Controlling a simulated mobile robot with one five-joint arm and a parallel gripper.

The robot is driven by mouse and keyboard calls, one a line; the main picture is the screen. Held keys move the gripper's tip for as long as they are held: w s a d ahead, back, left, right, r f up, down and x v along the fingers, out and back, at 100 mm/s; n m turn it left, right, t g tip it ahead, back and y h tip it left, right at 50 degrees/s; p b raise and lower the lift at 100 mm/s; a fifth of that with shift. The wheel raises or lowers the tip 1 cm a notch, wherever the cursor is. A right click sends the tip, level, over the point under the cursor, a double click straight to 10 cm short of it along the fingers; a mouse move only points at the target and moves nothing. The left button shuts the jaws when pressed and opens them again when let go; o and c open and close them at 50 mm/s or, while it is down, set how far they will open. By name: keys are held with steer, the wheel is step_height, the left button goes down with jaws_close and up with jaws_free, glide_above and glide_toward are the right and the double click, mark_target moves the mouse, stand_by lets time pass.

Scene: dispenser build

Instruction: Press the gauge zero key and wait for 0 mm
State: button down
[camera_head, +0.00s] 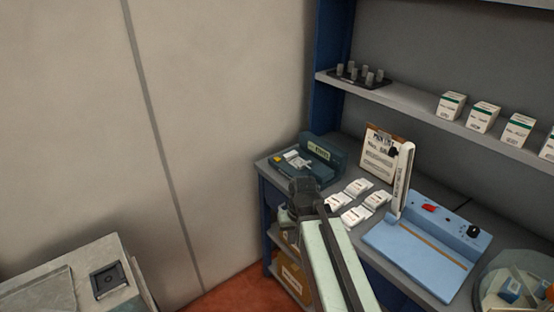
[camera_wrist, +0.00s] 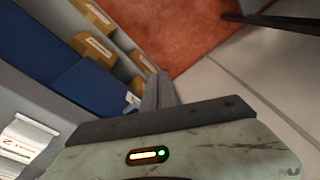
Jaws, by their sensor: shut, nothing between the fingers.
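My gripper (camera_head: 303,188) is at the end of my raised arm, in front of the bench's left end. In the wrist view its dark fingers (camera_wrist: 160,90) are together and empty, over the red floor and lower shelves. A dark teal device (camera_head: 322,160) with a small lit-looking label and a pale item on its bed stands at the bench's left corner, just behind my gripper in the picture. A light blue device (camera_head: 430,243) with a red switch, a black knob and an upright white arm stands to the right. I cannot tell which is the gauge; no zero key or mm reading is legible.
White packets (camera_head: 357,187) lie mid-bench near a clipboard sheet (camera_head: 380,150). A shelf (camera_head: 420,108) above holds white-green boxes (camera_head: 483,116). A clear round container (camera_head: 515,285) is at the right. Cardboard boxes (camera_wrist: 97,46) sit on the lower shelves. A pale wall is at left.

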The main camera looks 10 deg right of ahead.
steer(key=w+a+r+t+y+p, duration=0.1)
steer(key=w+a+r, duration=0.1)
steer(key=w, duration=0.5)
steer(key=w+a+r+t+y+p, duration=0.1)
steer(key=w, duration=0.5)
step_height(320, 180, up, 16)
steer(key=m+t+y+p, duration=0.2)
steer(key=t+p, duration=0.2)
steer(key=p, duration=0.6)
glide_above(279, 159)
steer(key=shift+a, duration=0.1)
steer(key=shift+f, duration=0.2)
step_height(279, 159, down, 9)
steer(key=b, duration=0.9)
steer(key=shift+r, duration=0.2)
steer(key=shift+f+b, duration=0.35)
steer(key=shift+f, duration=0.05)
